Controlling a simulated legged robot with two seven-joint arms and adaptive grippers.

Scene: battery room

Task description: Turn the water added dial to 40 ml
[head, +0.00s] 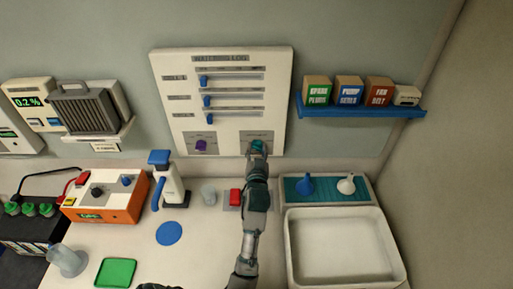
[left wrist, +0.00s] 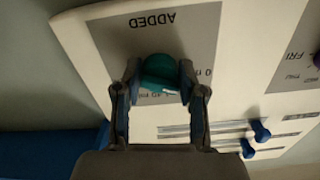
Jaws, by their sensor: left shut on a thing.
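The watering log board (head: 222,60) hangs on the wall. The water added dial (head: 257,147) is a teal knob on a grey panel at its lower right. My left gripper (head: 257,152) reaches up to this dial. In the left wrist view the teal dial (left wrist: 160,71) sits between the two fingers of my left gripper (left wrist: 158,80), which are shut on it. That view shows the panel upside down, with "ADDED" above the dial. A white mark shows at the dial's lower right edge. The scale numbers are partly hidden and too small to read surely. My right gripper is not in view.
A purple dial (head: 201,146) is at the board's lower left, below several blue sliders. A blue shelf (head: 362,108) with small boxes is right of the board.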

